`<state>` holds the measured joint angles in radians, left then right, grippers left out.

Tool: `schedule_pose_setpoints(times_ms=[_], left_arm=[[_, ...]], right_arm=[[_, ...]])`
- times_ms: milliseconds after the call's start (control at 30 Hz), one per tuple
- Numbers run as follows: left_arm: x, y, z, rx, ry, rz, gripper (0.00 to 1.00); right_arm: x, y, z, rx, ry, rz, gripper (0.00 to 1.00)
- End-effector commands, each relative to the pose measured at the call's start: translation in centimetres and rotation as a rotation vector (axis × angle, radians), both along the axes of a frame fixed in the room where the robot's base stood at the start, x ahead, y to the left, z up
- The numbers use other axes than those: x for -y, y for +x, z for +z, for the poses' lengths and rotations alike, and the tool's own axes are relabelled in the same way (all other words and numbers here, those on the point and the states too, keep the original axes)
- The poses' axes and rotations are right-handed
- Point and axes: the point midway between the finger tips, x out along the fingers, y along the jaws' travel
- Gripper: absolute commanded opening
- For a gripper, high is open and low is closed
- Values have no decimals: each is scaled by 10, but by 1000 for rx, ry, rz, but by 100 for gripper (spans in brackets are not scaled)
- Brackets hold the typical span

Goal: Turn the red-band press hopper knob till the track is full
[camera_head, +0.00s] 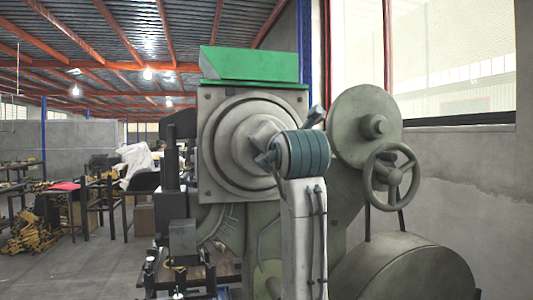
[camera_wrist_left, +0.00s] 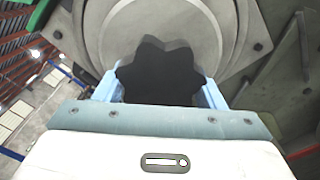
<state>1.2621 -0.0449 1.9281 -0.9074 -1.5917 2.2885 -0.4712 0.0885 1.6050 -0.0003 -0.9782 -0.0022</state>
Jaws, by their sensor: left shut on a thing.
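A grey-green press (camera_head: 215,180) stands in front of me with a green hopper (camera_head: 250,66) on top; no red band shows on it. On its face a round stepped disc (camera_head: 222,150) carries a lobed knob (camera_head: 257,139). In the left wrist view the knob (camera_wrist_left: 158,72) looks dark and star-shaped. My left gripper (camera_head: 268,153) comes up from below and reaches the knob. In the left wrist view its two blue fingers (camera_wrist_left: 160,92) are on either side of the knob, shut on it. The gripper body covers part of the knob. I cannot make out the track or its fill. My right gripper is not in view.
A disc (camera_head: 355,125) and a spoked handwheel (camera_head: 391,177) stick out right of the arm, above a large drum (camera_head: 410,270). Dark fixtures (camera_head: 183,240) stand low at the left of the press. Open floor (camera_head: 90,265) lies farther left.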

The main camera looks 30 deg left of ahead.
Motion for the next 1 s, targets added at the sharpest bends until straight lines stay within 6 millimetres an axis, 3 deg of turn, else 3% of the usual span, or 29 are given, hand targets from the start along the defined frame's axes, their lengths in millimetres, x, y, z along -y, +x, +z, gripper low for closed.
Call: schedule_pose_setpoints(times_ms=[500,533,633,1000], left_arm=[[0,0,4,23,-9,-1,40],[0,0,4,23,-9,-1,65],[0,0,3,22,-10,0,85],[4,-3,1,20,-12,-2,85]], right_arm=[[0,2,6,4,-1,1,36],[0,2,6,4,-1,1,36],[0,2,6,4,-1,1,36],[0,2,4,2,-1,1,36]])
